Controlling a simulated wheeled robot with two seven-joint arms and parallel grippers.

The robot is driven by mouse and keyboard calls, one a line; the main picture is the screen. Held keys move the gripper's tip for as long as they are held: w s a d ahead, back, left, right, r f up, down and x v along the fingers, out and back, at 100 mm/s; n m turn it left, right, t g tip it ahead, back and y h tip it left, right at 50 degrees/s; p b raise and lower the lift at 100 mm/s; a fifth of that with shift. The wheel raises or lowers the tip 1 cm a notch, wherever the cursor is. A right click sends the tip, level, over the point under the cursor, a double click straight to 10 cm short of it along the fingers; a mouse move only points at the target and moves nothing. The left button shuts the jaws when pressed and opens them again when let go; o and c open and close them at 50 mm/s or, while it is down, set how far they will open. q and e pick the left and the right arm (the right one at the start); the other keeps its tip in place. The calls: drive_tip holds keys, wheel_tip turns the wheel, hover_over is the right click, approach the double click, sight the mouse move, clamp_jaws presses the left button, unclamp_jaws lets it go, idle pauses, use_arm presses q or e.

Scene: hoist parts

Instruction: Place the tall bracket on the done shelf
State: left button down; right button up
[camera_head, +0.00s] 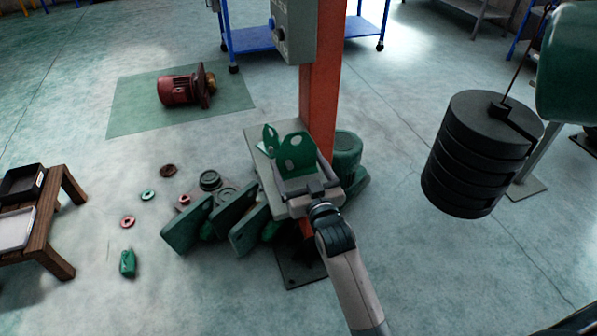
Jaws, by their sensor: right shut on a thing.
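The tall bracket (294,152) is green, with two upright plates that have holes in them. My right gripper (303,186) is shut on its lower part, in front of the orange-red column. A grey block lies behind and below the bracket; I cannot tell whether the two touch. My left gripper is not in view. A blue shelf unit on casters (250,40) stands at the back, and a grey shelf (478,12) is partly in view at the top right. I cannot tell which is the done shelf.
The orange-red column (323,95) carries a grey control box (294,30). Green plates (236,222) and small parts lie on the floor at its foot. Black stacked weights (477,160) hang at the right. A red motor (180,90) lies on a green mat. A wooden table (52,225) stands left.

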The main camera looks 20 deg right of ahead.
drive_tip(key=shift+f, duration=1.15)
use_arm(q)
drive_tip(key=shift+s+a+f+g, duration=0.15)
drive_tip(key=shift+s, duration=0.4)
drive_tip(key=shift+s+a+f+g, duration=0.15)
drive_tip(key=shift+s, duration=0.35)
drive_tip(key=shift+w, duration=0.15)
use_arm(e)
drive_tip(key=shift+f, duration=0.1)
drive_tip(key=o, duration=1.6)
drive_tip(key=shift+f, duration=0.2)
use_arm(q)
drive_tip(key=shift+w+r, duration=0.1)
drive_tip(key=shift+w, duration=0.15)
use_arm(e)
drive_tip(key=shift+o, duration=0.2)
drive_tip(key=shift+s, duration=0.1)
drive_tip(key=shift+r, duration=0.2)
